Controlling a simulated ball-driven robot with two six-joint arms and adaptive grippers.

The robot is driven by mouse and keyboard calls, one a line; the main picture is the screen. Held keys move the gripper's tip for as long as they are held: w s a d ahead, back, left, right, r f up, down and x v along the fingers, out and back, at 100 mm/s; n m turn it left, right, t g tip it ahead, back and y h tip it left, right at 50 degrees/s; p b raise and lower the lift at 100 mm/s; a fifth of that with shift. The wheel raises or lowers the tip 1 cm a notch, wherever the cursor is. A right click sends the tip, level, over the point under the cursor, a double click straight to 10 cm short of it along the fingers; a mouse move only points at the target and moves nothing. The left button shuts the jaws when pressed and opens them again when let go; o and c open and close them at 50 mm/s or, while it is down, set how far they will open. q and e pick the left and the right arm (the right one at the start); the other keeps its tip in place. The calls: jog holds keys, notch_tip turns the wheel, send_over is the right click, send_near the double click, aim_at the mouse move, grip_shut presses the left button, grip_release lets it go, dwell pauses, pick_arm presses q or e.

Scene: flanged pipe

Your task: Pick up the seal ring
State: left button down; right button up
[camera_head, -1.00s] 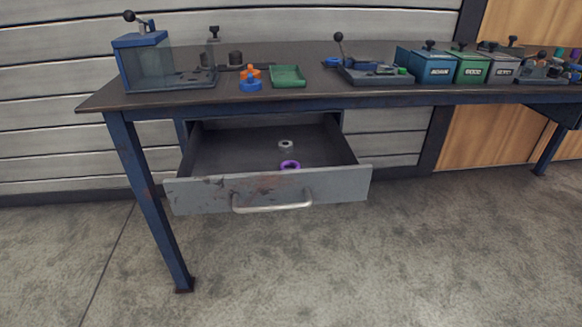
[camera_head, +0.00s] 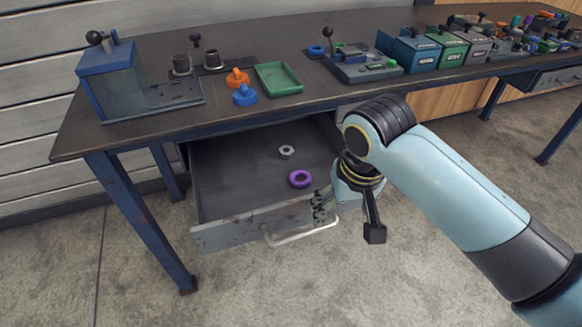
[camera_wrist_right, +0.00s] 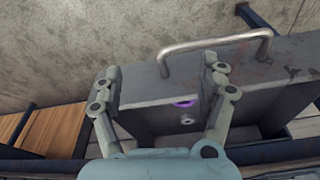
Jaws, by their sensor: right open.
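The purple ring (camera_head: 301,179), which I take for the seal ring, lies flat in the open drawer (camera_head: 230,185), towards its front. It also shows in the right wrist view (camera_wrist_right: 185,104), between my fingers in the picture and partly cut off by the drawer front. My right gripper (camera_head: 320,207) is at the drawer front, to the right of the ring and apart from it. My left gripper is not in view.
A grey nut (camera_head: 287,152) lies behind the ring in the drawer. The drawer handle (camera_head: 300,232) sticks out in front. The tabletop above holds a green tray (camera_head: 278,78), orange and blue knobbed parts (camera_head: 240,87), a glass-sided box (camera_head: 112,80) and several labelled boxes.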

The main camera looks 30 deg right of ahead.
jog(key=w+r+m, duration=0.3)
jog(key=w, duration=0.1)
jog(key=m+g, duration=0.2)
jog(key=m, duration=0.5)
send_over(299, 178)
jog(key=shift+y, duration=0.4)
jog(key=f, duration=0.2)
jog(key=f+b, duration=0.1)
jog(key=f, duration=0.1)
jog(key=shift+s+a+f, duration=0.1)
jog(key=shift+s+a, duration=0.1)
jog(key=f, duration=0.2)
jog(key=f+b, duration=0.1)
jog(key=f, duration=0.2)
jog(key=shift+w+d+f, duration=0.2)
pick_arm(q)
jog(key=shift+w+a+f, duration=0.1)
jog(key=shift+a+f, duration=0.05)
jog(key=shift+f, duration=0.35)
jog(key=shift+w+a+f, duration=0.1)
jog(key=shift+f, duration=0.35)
pick_arm(e)
jog(key=c, duration=1.1)
